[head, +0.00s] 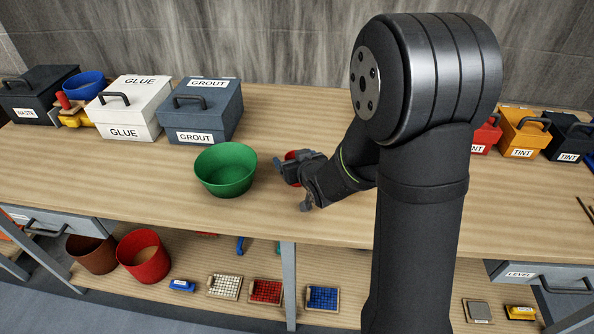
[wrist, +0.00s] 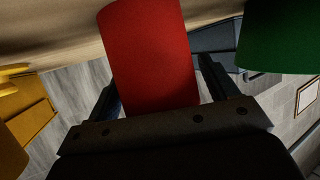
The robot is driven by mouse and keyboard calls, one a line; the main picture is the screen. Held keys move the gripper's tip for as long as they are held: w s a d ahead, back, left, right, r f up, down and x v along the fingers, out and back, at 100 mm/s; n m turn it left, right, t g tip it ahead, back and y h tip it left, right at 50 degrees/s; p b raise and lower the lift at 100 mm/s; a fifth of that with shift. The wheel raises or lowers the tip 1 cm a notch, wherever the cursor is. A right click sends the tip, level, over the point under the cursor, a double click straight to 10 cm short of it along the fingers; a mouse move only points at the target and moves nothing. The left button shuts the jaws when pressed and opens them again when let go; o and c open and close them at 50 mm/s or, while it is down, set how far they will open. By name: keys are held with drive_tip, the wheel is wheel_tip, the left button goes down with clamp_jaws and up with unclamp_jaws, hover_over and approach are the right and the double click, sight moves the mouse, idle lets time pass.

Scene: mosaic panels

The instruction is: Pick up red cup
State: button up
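The red cup (head: 291,155) stands on the wooden bench just right of the green bowl, mostly hidden behind my gripper in the head view. In the wrist view the red cup (wrist: 152,52) fills the middle, between the two dark fingers. My gripper (head: 289,170) is low over the bench at the cup. The fingers lie on either side of the cup, with a narrow gap showing beside the right finger. The fingers look open around it. Contact at the left finger is unclear.
The green bowl (head: 226,171) stands close to the left of my gripper. Grout (head: 206,113) and glue (head: 128,108) boxes stand behind it to the left. Tint boxes (head: 523,136) are at the far right. The bench's front edge is near, with a lower shelf holding pots and tile trays.

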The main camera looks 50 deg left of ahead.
drive_tip(key=c, duration=0.9)
drive_tip(key=shift+c, duration=0.2)
drive_tip(key=shift+r, duration=0.2)
